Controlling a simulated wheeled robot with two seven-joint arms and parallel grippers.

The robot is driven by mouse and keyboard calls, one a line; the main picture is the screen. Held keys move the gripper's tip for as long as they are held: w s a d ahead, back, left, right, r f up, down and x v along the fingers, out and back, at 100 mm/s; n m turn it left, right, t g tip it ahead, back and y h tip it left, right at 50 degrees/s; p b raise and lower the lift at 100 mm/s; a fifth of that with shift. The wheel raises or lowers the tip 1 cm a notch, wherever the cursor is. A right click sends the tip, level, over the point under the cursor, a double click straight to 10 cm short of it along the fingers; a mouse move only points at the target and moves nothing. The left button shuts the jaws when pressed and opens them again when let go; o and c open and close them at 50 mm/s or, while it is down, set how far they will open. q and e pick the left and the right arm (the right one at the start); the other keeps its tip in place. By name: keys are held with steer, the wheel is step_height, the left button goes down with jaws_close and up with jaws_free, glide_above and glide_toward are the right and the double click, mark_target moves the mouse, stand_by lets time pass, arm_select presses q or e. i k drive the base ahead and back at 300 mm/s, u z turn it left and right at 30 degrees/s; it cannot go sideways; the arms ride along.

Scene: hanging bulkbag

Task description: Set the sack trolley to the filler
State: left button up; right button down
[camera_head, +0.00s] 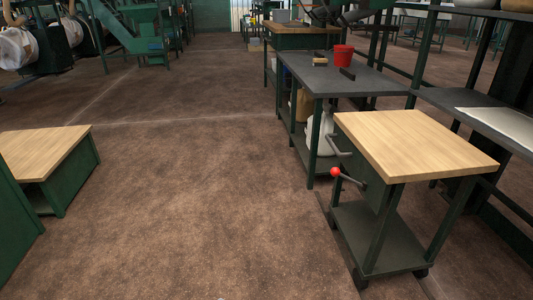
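A wheeled trolley with a pale wooden top (415,140) stands at the right front. It has a dark green frame, a lower shelf (378,240) and casters. A lever with a red knob (336,172) and a grey crank handle stick out from its left side. I cannot tell for sure that it is the sack trolley. A green machine with a sloped chute (135,35) stands at the far left back; whether it is the filler is unclear. Neither of my grippers is in view.
A low green stand with a wooden top (45,152) is at the left. Racking with a grey shelf (440,98) lines the right. White rolls (15,48) are far left. The middle floor is clear.

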mark_target(388, 150)
steer(key=u, duration=0.8)
steer(key=i, duration=0.5)
steer(key=z, duration=0.6)
steer(key=i, duration=0.85)
steer(key=z, duration=1)
steer(key=i, duration=0.6)
